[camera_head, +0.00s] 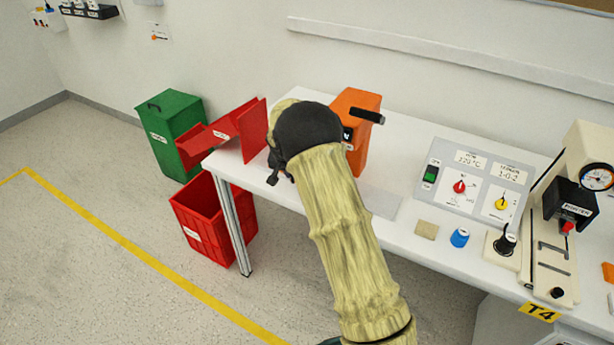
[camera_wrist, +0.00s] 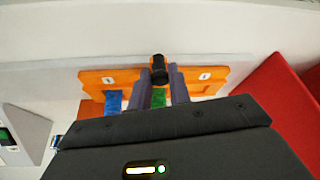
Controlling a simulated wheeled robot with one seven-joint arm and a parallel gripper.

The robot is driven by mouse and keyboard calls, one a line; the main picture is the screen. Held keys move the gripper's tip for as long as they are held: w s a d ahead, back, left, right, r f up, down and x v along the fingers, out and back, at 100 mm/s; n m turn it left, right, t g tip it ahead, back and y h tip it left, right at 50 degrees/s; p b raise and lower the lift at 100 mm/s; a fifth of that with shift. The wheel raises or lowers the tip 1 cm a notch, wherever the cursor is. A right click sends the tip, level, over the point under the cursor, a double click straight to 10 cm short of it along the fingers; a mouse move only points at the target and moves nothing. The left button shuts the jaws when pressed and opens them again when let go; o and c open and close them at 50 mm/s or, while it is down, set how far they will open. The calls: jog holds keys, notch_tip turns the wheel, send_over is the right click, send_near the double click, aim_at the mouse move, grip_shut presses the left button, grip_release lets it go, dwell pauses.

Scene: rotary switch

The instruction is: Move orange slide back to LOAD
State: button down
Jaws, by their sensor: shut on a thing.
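The orange unit (camera_head: 360,100) stands on the bench in the head view, partly hidden behind my arm; a black handle (camera_head: 367,116) sticks out to its right. In the wrist view an orange part (camera_wrist: 93,79) spans the middle, with a small white label near each end. A black knob (camera_wrist: 159,64) stands about midway between these labels. My gripper (camera_wrist: 160,78) has its two fingers around this knob, shut on it. A green piece (camera_wrist: 158,97) and a blue piece (camera_wrist: 113,102) show below the orange part. I cannot read the LOAD label.
A red chute (camera_head: 238,133) stands left of the orange unit, also close on the right in the wrist view (camera_wrist: 280,105). A control panel (camera_head: 474,184) and a blue cap (camera_head: 460,238) are to the right. A red crate (camera_head: 205,222) sits on the floor.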

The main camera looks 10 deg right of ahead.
jog(key=shift+w+a, duration=0.75)
jog(key=shift+a, duration=0.15)
jog(key=shift+w+a+r, duration=0.1)
jog(key=shift+w+a, duration=0.1)
jog(key=shift+a, duration=0.1)
jog(key=c, duration=1.3)
grip_release()
jog(key=shift+w+a, duration=0.1)
jog(key=v, duration=1.7)
jog(key=shift+s, duration=0.2)
jog(key=shift+r, duration=0.1)
